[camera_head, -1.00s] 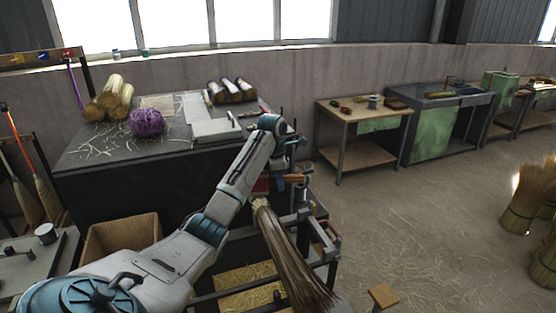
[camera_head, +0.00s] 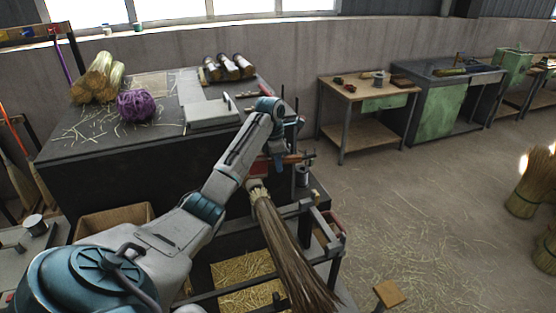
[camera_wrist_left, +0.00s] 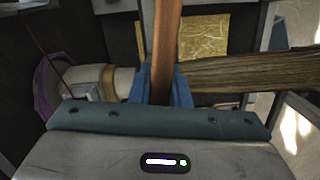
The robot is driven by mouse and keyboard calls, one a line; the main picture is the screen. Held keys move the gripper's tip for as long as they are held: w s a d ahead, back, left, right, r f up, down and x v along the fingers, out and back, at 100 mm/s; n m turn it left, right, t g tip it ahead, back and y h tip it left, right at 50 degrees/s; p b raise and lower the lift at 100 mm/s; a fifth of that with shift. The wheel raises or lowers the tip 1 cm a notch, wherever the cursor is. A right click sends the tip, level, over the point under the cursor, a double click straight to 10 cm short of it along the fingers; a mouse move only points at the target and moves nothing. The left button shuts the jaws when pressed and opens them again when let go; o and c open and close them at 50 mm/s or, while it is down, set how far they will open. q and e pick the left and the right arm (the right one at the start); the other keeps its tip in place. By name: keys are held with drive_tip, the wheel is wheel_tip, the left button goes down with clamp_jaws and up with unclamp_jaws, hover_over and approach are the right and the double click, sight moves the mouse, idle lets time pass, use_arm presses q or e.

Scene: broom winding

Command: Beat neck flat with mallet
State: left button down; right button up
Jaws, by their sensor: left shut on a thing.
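The broom (camera_head: 283,235) lies slanting across the dark metal stand, its brown bristles toward the bottom of the head view. Its pale neck (camera_head: 257,188) is at the upper end, beside my left arm. In the left wrist view the bristles (camera_wrist_left: 245,74) run to the right and the whitish neck (camera_wrist_left: 124,80) lies behind the fingers. My left gripper (camera_wrist_left: 168,84) is shut on a brown wooden handle (camera_wrist_left: 166,40), apparently the mallet's. In the head view the mallet (camera_head: 297,158) shows as a small orange-brown piece beside the wrist. Its head cannot be made out. My right gripper is out of view.
A cardboard box (camera_head: 113,218) sits below. A wooden table (camera_head: 345,88) stands farther right.

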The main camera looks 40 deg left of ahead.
use_arm(q)
drive_tip(key=shift+f, duration=0.4)
wheel_tip(320, 180, down, 4)
drive_tip(key=shift+s+f, duration=0.1)
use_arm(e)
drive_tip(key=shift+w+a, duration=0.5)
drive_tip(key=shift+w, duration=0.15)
use_arm(q)
drive_tip(key=shift+f, duration=0.15)
